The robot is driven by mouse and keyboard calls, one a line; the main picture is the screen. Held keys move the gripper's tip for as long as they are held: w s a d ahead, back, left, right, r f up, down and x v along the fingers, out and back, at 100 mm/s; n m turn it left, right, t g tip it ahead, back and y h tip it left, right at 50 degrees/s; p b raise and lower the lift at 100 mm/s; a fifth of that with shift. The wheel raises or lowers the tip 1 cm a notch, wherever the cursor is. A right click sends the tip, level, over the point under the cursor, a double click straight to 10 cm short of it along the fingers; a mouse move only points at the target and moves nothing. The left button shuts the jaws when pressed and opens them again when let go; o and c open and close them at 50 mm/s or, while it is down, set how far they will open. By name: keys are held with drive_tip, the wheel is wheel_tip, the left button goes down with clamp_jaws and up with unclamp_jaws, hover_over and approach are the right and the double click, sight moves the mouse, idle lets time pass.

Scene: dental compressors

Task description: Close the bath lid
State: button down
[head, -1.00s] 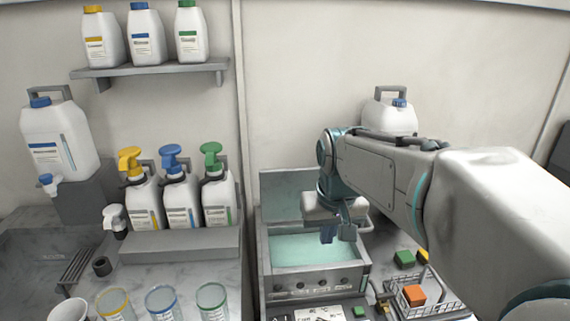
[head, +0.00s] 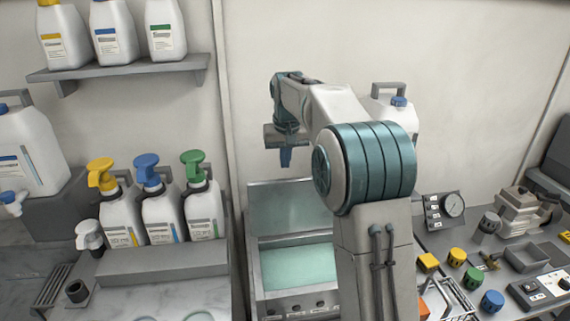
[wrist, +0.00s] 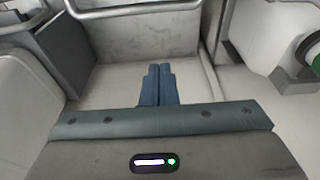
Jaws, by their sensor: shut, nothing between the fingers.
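The bath (head: 300,300) is a grey box with pale green liquid (head: 298,266) inside, in the lower middle of the head view. Its lid (head: 290,208) stands raised and open at the back edge, leaning near the wall. My gripper (head: 286,160) hangs pointing down above the lid, apart from it. In the wrist view the two blue fingers (wrist: 158,84) are together with nothing between them. My arm hides the right side of the bath and lid.
A white canister (head: 397,108) stands behind my arm. A shelf (head: 120,66) holds more bottles. Coloured caps (head: 456,257), a gauge box (head: 443,210) and trays crowd the right counter.

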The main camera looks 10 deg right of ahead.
sight(299, 200)
wheel_tip(299, 200, down, 7)
drive_tip(key=s+p, duration=0.1)
drive_tip(key=s, duration=0.1)
drive_tip(key=shift+s, duration=0.2)
drive_tip(key=shift+f, duration=0.1)
drive_tip(key=shift+s+f+b, duration=0.1)
drive_tip(key=shift+b, duration=0.2)
drive_tip(key=shift+s+r+t+b, duration=0.25)
drive_tip(key=shift+t+b, duration=0.15)
drive_tip(key=shift+b, duration=0.1)
